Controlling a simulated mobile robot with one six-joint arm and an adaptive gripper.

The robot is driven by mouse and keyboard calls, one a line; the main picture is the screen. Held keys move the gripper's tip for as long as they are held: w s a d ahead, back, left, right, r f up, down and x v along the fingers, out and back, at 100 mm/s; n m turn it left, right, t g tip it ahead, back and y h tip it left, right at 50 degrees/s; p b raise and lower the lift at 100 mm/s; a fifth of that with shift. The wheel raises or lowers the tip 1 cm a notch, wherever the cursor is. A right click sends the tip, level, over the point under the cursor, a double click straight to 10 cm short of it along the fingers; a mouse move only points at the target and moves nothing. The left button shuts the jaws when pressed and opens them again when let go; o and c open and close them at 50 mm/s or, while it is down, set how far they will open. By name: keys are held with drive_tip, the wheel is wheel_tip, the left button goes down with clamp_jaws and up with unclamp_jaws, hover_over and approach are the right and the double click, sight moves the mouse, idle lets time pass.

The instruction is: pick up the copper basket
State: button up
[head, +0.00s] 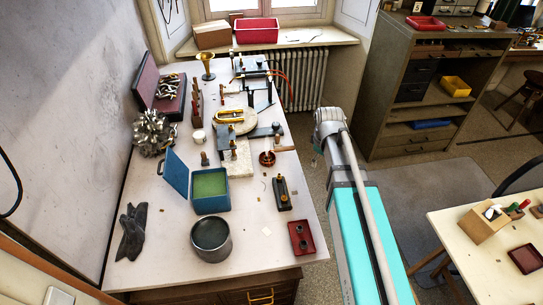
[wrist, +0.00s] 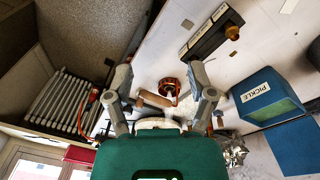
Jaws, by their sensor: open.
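The copper basket (head: 267,158) is a small round reddish container on the white bench, right of the middle, in the head view. In the wrist view the copper basket (wrist: 169,82) shows between and beyond my fingers, with a wooden handle-like piece (wrist: 154,99) in front of it. My gripper (wrist: 160,73) is open in the wrist view, one finger to each side, with nothing held. It does not look in contact with the basket, but the exact gap is hard to tell. My gripper's fingers are not clear in the head view.
A blue open box (head: 210,205) with green inside, labelled PICKLE in the wrist view (wrist: 262,97), stands left of the basket. A black block with brass knobs (head: 282,193) lies nearer. A metal pot (head: 211,240) and red tray (head: 301,238) are at the front.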

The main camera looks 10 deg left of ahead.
sight(281, 148)
drive_tip(key=w+a+r+n+t+p, duration=0.1)
drive_tip(key=w+a+r+n+p, duration=0.1)
drive_tip(key=w+a+n, duration=0.9)
drive_tip(key=shift+w+a+r, duration=0.2)
drive_tip(key=shift+a+r, duration=0.05)
drive_tip(key=shift+a, duration=0.9)
drive_tip(key=shift+f, duration=0.1)
drive_tip(key=f+b, duration=0.2)
drive_tip(key=w+f+b, duration=0.1)
drive_tip(key=f+b, duration=0.5)
drive_tip(key=shift+w+a+f, duration=0.1)
drive_tip(key=shift+w+a, duration=0.1)
drive_tip(key=shift+w, duration=0.05)
drive_tip(key=shift+b, duration=0.3)
drive_tip(key=shift+f, duration=0.15)
drive_tip(key=shift+w+a+f+b, duration=0.1)
drive_tip(key=shift+w+f+b, duration=0.05)
drive_tip(key=shift+f+b, duration=0.7)
drive_tip(key=shift+w+a+f+b, duration=0.1)
drive_tip(key=shift+f+b, duration=0.7)
drive_tip(key=shift+b, duration=0.1)
drive_tip(key=shift+w+a+f+b, duration=0.1)
drive_tip(key=shift+w+f+b, duration=0.05)
drive_tip(key=shift+f+b, duration=0.7)
